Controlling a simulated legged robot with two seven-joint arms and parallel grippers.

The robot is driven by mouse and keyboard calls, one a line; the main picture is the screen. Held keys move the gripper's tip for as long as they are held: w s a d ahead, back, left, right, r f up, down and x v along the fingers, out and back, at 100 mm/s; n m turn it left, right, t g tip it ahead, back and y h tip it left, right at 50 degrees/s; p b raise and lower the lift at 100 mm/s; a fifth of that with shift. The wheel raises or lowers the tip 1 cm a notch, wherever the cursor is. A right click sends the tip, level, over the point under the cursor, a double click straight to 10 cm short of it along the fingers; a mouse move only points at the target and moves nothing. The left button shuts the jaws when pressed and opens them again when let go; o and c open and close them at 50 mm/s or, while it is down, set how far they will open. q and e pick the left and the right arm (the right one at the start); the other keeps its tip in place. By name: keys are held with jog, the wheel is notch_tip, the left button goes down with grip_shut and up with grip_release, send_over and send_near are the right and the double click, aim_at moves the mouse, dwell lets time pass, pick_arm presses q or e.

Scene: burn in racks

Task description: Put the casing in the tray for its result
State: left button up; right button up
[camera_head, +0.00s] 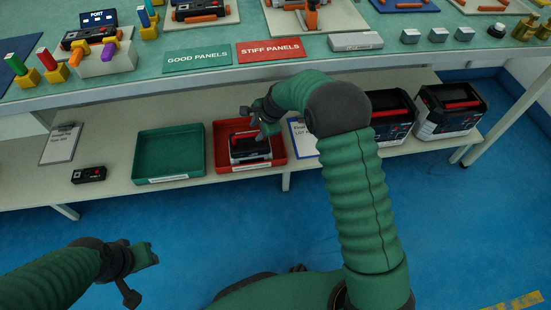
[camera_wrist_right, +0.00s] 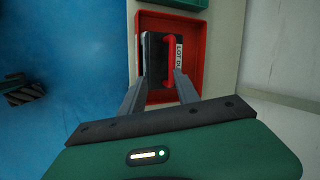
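The casing (camera_head: 249,146), a dark box with a red handle and a pale label, sits in the red tray (camera_head: 276,160) on the lower shelf. My right gripper (camera_head: 254,122) is just above the casing, at its upper side in the head view. In the right wrist view its two fingers (camera_wrist_right: 160,80) are spread apart, with the casing (camera_wrist_right: 153,50) beyond and between their tips; contact is hard to tell. A green tray (camera_head: 170,153) stands empty to the left of the red one. My left gripper (camera_head: 145,256) is low at the left, away from the shelf, its finger gap unclear.
Green "GOOD PANELS" (camera_head: 197,57) and red "STIFF PANELS" (camera_head: 271,50) signs lie on the upper bench. A clipboard (camera_head: 61,144) and small black device (camera_head: 88,175) lie left. Two dark boxes with red handles (camera_head: 392,112) (camera_head: 449,108) stand right.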

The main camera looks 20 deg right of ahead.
jog(key=s+a+r+n+g+h, duration=0.1)
jog(key=s+r+n, duration=0.1)
jog(key=s+n, duration=0.6)
jog(key=s+a+r+n+g+h, duration=0.1)
jog(key=s+n, duration=0.8)
jog(key=s, duration=1.3)
jog(key=shift+s+a+r+n, duration=0.15)
jog(key=shift+r+n, duration=0.15)
jog(key=shift+r, duration=0.6)
jog(key=shift+a, duration=0.1)
